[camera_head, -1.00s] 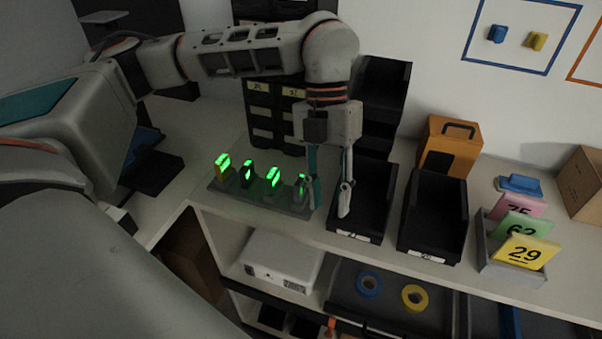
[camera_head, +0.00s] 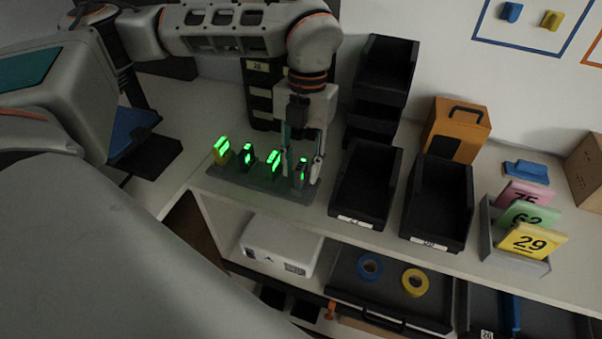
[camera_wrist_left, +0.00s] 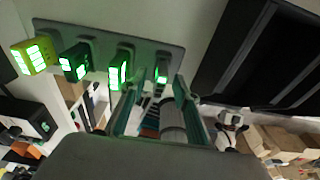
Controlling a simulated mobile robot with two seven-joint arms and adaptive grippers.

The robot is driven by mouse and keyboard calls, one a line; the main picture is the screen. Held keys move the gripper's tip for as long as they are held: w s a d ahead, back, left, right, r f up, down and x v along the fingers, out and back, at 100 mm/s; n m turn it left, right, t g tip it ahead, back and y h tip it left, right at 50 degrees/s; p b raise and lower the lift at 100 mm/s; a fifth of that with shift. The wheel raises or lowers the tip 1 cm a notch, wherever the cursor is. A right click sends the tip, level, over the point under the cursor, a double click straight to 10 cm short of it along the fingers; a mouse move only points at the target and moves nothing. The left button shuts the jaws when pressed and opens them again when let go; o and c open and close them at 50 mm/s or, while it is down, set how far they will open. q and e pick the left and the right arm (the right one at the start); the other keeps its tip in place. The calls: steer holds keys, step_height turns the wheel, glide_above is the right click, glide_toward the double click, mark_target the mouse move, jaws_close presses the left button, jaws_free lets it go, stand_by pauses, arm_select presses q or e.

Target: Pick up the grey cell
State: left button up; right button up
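The grey cell (camera_head: 301,173) stands upright with a green light at the right end of the grey charging dock (camera_head: 240,183). In the left wrist view the cell (camera_wrist_left: 161,76) shows between the fingers. My left gripper (camera_head: 301,168) points down from above, open, with one finger on each side of the grey cell; I cannot tell whether either finger touches it. More lit cells stand to its left: a yellow one (camera_head: 221,150), a dark one (camera_head: 247,155) and another greenish one (camera_head: 273,162). My right gripper is not in view.
Black bins (camera_head: 363,213) stand close right of the dock. An orange box (camera_head: 455,128) and a holder with numbered cards (camera_head: 530,241) stand farther right. A white box (camera_head: 272,243) and a drawer with blue and yellow tape rolls (camera_head: 370,266) are below.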

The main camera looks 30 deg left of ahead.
mark_target(301, 165)
arm_select(q)
steer(key=shift+f, duration=0.25)
jaws_close()
steer(key=shift+r, duration=0.15)
step_height(301, 165, up, 20)
steer(key=p, duration=0.1)
stand_by(0.4)
